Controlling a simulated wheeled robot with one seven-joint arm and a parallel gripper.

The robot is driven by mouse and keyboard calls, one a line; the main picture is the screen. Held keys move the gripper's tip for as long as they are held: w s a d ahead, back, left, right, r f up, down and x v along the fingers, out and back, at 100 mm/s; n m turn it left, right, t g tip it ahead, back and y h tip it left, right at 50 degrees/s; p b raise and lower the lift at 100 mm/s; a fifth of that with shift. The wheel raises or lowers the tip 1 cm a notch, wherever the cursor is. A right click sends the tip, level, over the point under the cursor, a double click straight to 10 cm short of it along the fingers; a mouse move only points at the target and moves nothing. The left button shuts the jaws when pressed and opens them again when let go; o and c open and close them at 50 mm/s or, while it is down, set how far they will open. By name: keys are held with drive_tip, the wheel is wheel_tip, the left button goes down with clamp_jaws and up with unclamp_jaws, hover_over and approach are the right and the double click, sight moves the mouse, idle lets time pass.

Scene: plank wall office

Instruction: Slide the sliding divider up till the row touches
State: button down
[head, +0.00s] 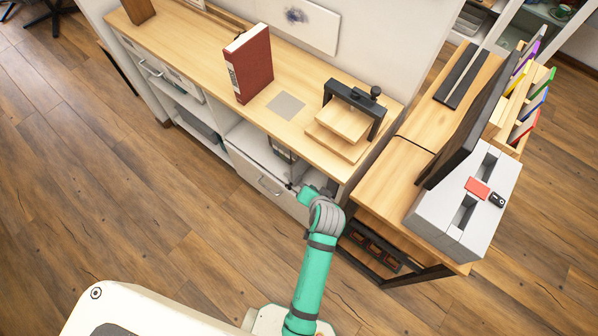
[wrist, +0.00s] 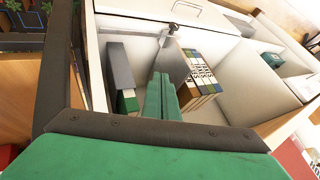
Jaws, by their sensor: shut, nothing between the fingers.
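A thin grey metal plate (wrist: 173,62), which looks like the sliding divider, stands just left of the row under a metal rail (wrist: 135,36). I cannot tell whether plate and row touch. In the head view, part of the row (head: 283,151) shows below the worktop. My gripper (head: 291,187) reaches the compartment front. Its green fingers (wrist: 163,80) are shut and empty, in front of the plate; the fingers hide the plate's lower part.
A dark grey upright block (wrist: 119,68) with green and white below it stands left in the compartment. The wooden worktop (head: 210,75) overhangs the compartment, carrying a red binder (head: 249,64) and a small press (head: 348,113). A desk (head: 390,180) stands close on the right.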

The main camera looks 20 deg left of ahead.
drive_tip(key=w+a, duration=0.1)
drive_tip(key=w, duration=0.1)
approach(297, 169)
wheel_tip(297, 169, down, 3)
drive_tip(key=w, duration=0.2)
drive_tip(key=shift+w+a+f+g, duration=0.2)
drive_tip(key=shift+a+g, duration=0.1)
drive_tip(key=shift+a, duration=0.4)
drive_tip(key=shift+d, duration=0.15)
